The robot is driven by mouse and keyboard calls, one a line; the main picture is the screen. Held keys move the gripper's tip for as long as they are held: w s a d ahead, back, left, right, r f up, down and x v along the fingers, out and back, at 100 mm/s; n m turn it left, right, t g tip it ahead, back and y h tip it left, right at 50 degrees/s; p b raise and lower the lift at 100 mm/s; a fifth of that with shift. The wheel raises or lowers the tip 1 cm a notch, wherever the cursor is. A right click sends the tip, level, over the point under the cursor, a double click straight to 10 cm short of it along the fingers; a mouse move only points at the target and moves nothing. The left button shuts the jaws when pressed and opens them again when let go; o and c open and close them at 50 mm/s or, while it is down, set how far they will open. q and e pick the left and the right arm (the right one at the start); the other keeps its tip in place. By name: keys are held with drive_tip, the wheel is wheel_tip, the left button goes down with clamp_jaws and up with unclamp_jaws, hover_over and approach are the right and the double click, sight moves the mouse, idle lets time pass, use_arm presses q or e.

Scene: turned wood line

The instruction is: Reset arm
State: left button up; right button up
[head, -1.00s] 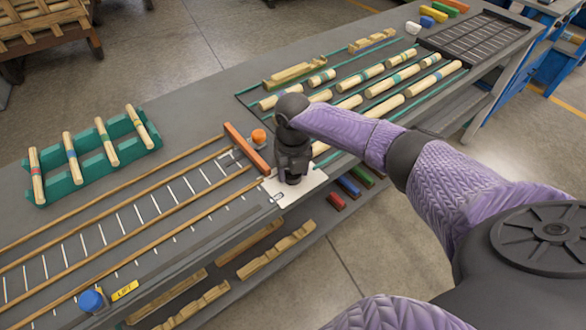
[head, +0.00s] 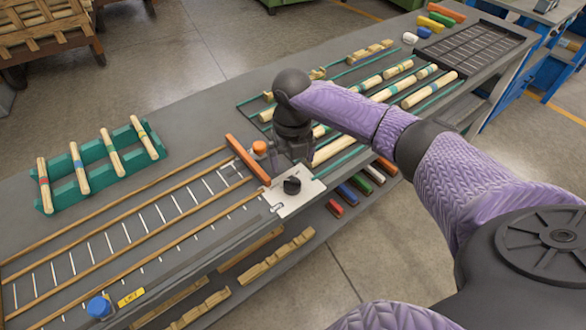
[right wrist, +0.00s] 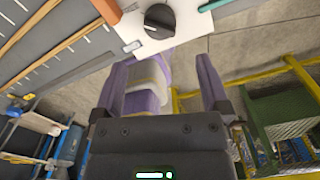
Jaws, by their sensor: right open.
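My right gripper (head: 301,160) hangs pointing down behind and just above a white plate (head: 306,193) with a black rotary knob (head: 292,186). Its jaws are open and nothing shows held in them. The right wrist view also shows the open gripper (right wrist: 162,88), with the black knob (right wrist: 160,20) and white plate beyond the fingertips, apart from them. My purple forearm covers part of the bench behind it. My left gripper is not in view.
An orange bar (head: 248,159) and an orange button (head: 260,147) stand close to the gripper. Turned wooden spindles lie in a green rack (head: 165,151) and in lanes at right. A blue button (head: 98,307) sits at front left. The floor in front is clear.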

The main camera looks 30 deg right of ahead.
drive_tip(key=shift+r, duration=0.95)
drive_tip(key=shift+a+f, duration=0.1)
